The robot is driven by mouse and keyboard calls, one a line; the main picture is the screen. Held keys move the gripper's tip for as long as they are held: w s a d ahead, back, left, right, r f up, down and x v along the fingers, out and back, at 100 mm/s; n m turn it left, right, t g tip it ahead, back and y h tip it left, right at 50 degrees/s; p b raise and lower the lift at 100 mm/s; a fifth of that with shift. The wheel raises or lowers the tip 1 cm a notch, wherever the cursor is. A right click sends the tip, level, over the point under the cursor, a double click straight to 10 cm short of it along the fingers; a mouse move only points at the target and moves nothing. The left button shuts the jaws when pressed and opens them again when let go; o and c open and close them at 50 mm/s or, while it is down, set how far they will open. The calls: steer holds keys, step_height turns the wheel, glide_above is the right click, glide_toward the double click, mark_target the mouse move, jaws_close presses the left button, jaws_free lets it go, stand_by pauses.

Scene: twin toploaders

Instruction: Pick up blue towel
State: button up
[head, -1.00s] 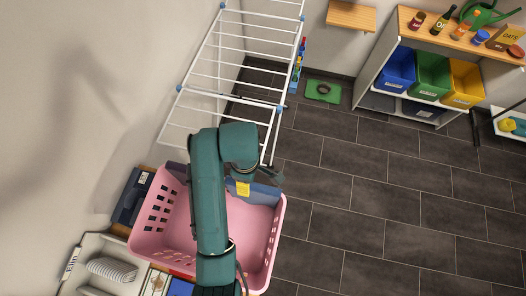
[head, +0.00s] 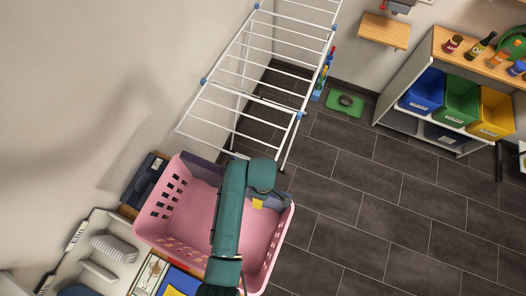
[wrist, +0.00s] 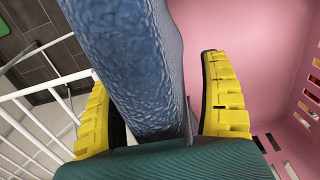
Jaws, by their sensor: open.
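The blue towel (wrist: 135,65) fills the middle of the wrist view as a thick, textured strip. It passes between the two yellow fingers of my gripper (wrist: 153,78), which are open on either side of it. In the head view the towel (head: 203,171) shows as a dull blue-grey strip along the far rim of the pink laundry basket (head: 170,225). My gripper (head: 266,200) is over that rim, right of the basket's middle, mostly hidden by my arm. Whether a finger touches the towel is unclear.
A white drying rack (head: 258,100) stands just beyond the basket. Left and below are a dark box (head: 148,182) and a white tray (head: 100,240). A shelf (head: 435,80) with coloured bins stands at the back right. The tiled floor (head: 385,215) on the right is clear.

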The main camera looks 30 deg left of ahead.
steer(key=c, duration=1.4)
